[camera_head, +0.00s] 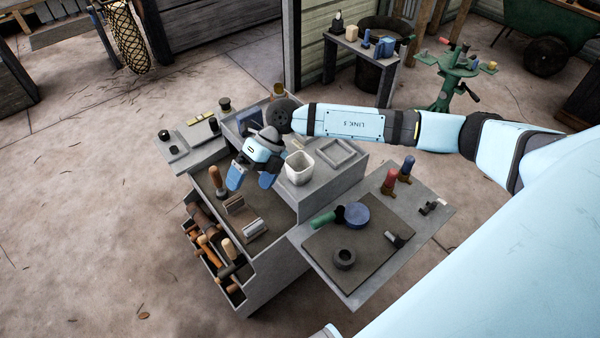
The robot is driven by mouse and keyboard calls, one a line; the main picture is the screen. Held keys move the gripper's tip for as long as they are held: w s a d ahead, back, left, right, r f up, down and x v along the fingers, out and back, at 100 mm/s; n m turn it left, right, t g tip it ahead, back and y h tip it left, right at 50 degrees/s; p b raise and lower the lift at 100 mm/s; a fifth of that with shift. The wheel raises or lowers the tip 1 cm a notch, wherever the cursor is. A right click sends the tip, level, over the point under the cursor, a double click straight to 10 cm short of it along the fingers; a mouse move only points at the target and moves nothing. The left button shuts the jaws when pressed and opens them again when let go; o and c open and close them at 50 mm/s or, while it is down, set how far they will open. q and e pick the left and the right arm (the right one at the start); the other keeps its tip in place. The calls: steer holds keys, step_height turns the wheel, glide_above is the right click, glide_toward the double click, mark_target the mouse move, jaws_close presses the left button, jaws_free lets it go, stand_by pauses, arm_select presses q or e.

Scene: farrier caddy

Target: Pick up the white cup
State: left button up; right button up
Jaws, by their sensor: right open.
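The white cup (299,168) stands upright on the grey raised top of the caddy (322,188), near its left edge. My right gripper (251,181) is to the left of the cup, above the caddy's lower open tray. Its two blue fingers are spread apart and point down toward the front, with nothing between them. The gripper and the cup look apart, with a small gap between the wrist and the cup's rim. My right arm reaches in from the right, passing behind the cup in the picture. My left gripper is not in view.
A right side shelf (375,270) holds a blue round tin (356,215), a dark ring (344,259), a green-handled tool (323,219) and red and blue handled tools. A shallow square tray (342,152) lies right of the cup.

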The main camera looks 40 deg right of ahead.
steer(key=w+d+t+h+b, duration=0.1)
steer(key=w+d+h, duration=0.25)
steer(key=d, duration=0.55)
steer(key=w+d+h+b, duration=0.1)
steer(key=w+d+h, duration=0.2)
steer(key=d+h, duration=0.35)
steer(key=y, duration=0.2)
glide_toward(300, 163)
steer(key=s+a, duration=0.3)
steer(key=s, duration=0.1)
steer(key=shift+m, duration=0.4)
steer(key=f, duration=0.5)
steer(key=shift+w+d+f, duration=0.3)
steer(key=shift+d+f, duration=0.05)
steer(key=shift+c, duration=0.2)
steer(key=c, duration=0.9)
steer(key=shift+o, duration=0.2)
steer(key=shift+r, duration=0.1)
